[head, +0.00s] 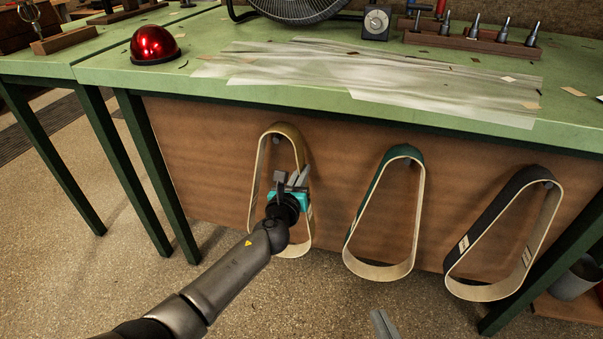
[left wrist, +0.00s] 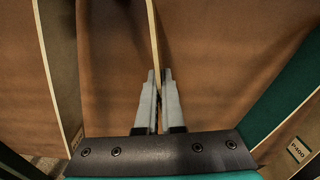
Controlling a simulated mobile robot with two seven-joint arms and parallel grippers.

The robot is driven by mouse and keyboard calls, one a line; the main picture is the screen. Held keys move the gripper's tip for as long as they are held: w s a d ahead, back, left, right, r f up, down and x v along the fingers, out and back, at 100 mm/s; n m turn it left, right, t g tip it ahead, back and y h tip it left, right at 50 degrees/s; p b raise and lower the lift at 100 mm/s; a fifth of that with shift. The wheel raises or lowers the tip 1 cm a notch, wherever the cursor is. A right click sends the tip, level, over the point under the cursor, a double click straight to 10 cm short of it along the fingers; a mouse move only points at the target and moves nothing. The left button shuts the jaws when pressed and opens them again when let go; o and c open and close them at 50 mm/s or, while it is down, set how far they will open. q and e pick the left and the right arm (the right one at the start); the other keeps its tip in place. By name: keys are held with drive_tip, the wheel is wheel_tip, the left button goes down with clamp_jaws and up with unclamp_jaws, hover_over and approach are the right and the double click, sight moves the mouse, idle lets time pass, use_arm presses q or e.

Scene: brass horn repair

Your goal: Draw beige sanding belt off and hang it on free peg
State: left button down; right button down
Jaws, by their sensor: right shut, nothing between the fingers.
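The beige sanding belt (head: 284,130) hangs as a long loop from a peg on the brown panel under the green bench, the leftmost of the belts. My left gripper (head: 294,179) is at the right side of this loop. In the left wrist view, its fingers (left wrist: 159,72) are closed together with the thin belt edge (left wrist: 153,30) between them. The belt's other side (left wrist: 62,70) is at the left of that view. The tip of my right gripper (head: 382,324) shows at the bottom of the head view, shut and empty. No free peg is visible.
A teal belt (head: 372,188) and a black belt (head: 486,219) hang to the right on pegs of their own. The green bench top (head: 214,105) juts out above the panel (head: 200,150). A red dome (head: 154,44) stands on it. A bin (head: 574,280) is at the lower right.

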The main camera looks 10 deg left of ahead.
use_arm(q)
drive_tip(key=shift+f+b, duration=0.45)
drive_tip(key=shift+b, duration=0.05)
idle(0.3)
drive_tip(key=c, duration=1)
unclamp_jaws()
drive_tip(key=shift+o, duration=0.2)
drive_tip(key=s+p, duration=0.3)
drive_tip(key=s, duration=0.5)
drive_tip(key=shift+a+r, duration=0.2)
drive_tip(key=shift+r, duration=0.1)
idle(0.7)
